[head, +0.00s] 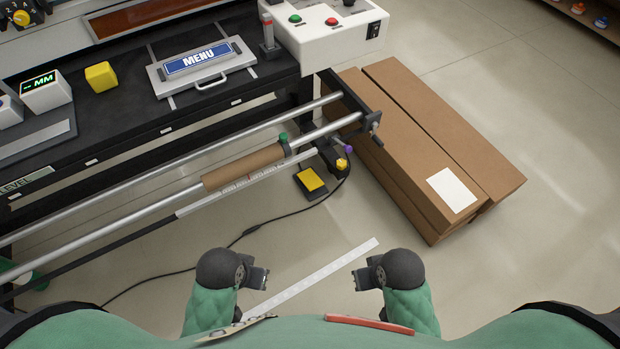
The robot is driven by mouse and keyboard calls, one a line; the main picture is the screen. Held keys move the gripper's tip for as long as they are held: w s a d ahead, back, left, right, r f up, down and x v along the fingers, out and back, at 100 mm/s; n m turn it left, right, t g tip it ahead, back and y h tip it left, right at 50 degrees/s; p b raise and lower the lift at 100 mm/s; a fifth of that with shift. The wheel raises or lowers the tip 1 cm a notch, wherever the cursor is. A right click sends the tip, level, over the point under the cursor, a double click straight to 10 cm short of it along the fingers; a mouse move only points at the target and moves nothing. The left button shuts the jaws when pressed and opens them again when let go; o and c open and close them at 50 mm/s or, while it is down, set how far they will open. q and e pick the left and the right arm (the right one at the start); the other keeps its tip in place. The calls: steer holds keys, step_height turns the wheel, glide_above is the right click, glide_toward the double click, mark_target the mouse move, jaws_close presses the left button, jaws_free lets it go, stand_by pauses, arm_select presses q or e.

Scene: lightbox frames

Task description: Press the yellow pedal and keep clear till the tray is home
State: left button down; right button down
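The yellow pedal (311,180) sits in a black housing on the floor below the machine's front rails, with a dark cable running from it. A pale grey tray (174,88) with a front handle lies on the black machine bed and carries a blue MENU sign (196,60). I cannot tell whether this is the tray meant. My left gripper (264,279) and my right gripper (360,279) are both low in the picture, apart from the pedal and the machine. Their jaws are small here, so their opening is unclear. I see nothing held in either.
Long cardboard boxes (400,150) lie right of the pedal. Metal rails with a brown roll (243,167) run along the machine's front. A white control box (325,30) has green and red buttons. A pale strip (315,276) shows between my grippers.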

steer(key=shift+w+a+r, duration=0.1)
steer(key=shift+w+a, duration=0.1)
steer(key=shift+a, duration=0.1)
steer(key=shift+s+d, duration=0.1)
steer(key=shift+d, duration=0.15)
stand_by(0.5)
